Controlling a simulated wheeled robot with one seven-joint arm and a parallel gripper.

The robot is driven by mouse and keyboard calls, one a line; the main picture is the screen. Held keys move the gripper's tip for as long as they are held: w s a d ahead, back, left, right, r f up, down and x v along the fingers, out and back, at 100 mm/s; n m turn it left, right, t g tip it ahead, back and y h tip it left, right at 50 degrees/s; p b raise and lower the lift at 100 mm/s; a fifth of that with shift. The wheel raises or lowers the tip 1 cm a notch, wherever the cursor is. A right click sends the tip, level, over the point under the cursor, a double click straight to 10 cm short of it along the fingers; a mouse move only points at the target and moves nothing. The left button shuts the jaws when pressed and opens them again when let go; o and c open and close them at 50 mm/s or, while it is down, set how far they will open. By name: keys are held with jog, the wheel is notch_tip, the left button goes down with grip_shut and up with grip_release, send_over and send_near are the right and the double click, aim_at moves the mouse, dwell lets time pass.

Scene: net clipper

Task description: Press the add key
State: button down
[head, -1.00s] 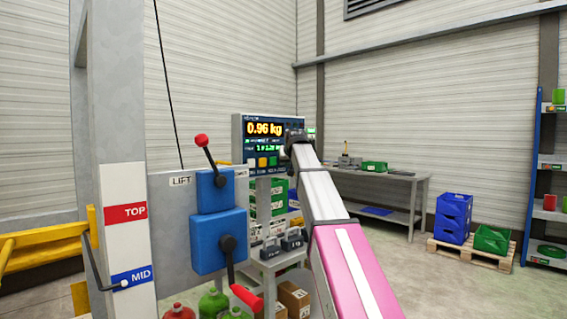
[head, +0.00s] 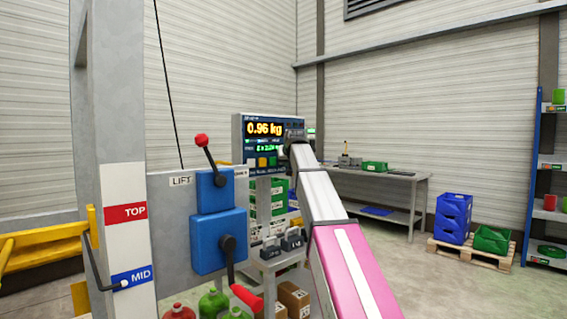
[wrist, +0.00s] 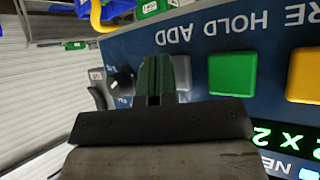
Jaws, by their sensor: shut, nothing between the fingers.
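The scale's panel (head: 237,130) stands in the middle of the head view, showing 0.96 kg. In the wrist view the panel face (wrist: 135,45) appears upside down. The label ADD (wrist: 174,37) is above my gripper (wrist: 155,62). The gripper is shut and empty. A grey key (wrist: 182,72) under that label is partly hidden by the fingers; whether they touch it is unclear. Beside it are a green key (wrist: 232,73) under HOLD and a yellow key (wrist: 304,74).
A blue lift control with a red-knobbed lever (head: 201,140) stands in front on the left. A black knob (wrist: 122,80) is beside the grey key. A workbench (head: 395,178) is behind on the right, with open floor before it.

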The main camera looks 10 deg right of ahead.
jog(key=shift+s+d, duration=0.45)
jog(key=shift+s, duration=0.25)
jog(key=shift+s+d, duration=0.75)
jog(key=shift+s, duration=0.25)
jog(key=shift+s+d, duration=0.75)
jog(key=shift+s, duration=0.25)
